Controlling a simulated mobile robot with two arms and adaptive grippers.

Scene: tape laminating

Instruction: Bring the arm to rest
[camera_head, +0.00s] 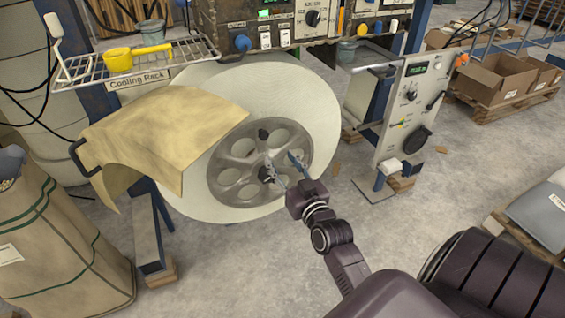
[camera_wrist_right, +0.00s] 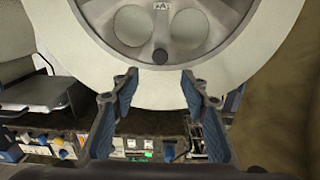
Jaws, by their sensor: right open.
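My right gripper (camera_head: 282,170) is in front of the grey metal wheel (camera_head: 232,172) at the centre of a large pale roll (camera_head: 322,115). In the right wrist view the gripper (camera_wrist_right: 160,85) is open, with two blue-padded fingers apart and nothing between them. A dark knob (camera_wrist_right: 160,56) on the wheel shows just beyond the fingertips; I cannot tell whether they touch it. A tan sheet (camera_head: 165,125) hangs at the left over part of the roll. My left gripper is not in view.
A wire cooling rack (camera_head: 140,65) holding a yellow scoop (camera_head: 138,55) stands above the roll. A grey control panel (camera_head: 412,100) is to the right. A wrapped bale (camera_head: 55,240) stands at left. Cardboard boxes (camera_head: 492,80) sit at back right. Grey floor is clear below the roll.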

